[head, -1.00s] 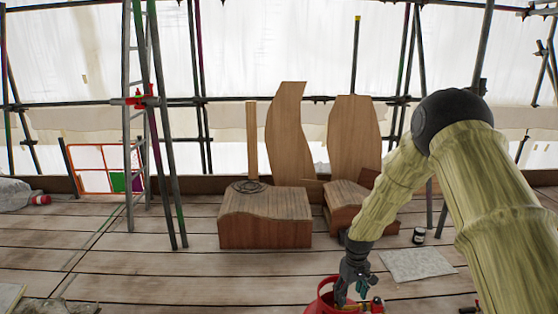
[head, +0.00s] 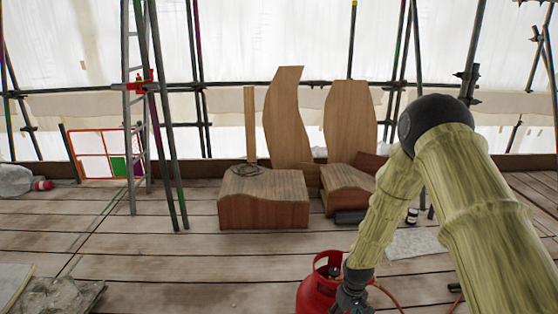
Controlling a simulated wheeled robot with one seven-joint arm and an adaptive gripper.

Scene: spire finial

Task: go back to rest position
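My gripper (head: 350,304) is at the bottom edge of the head view, just right of a red gas cylinder (head: 316,292). Its fingers are cut off by the frame's lower edge, so I cannot see whether they are open or shut, or whether they hold anything. My arm comes in from the right, bends at a dark elbow joint and hangs down toward the floor.
Wooden blocks (head: 263,211) and tall curved wooden panels (head: 287,125) stand ahead on the plank floor. A ladder (head: 129,100) and scaffold poles rise at left. A flat grey slab (head: 414,243) and a small dark jar (head: 412,215) lie right. Planks at centre left are clear.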

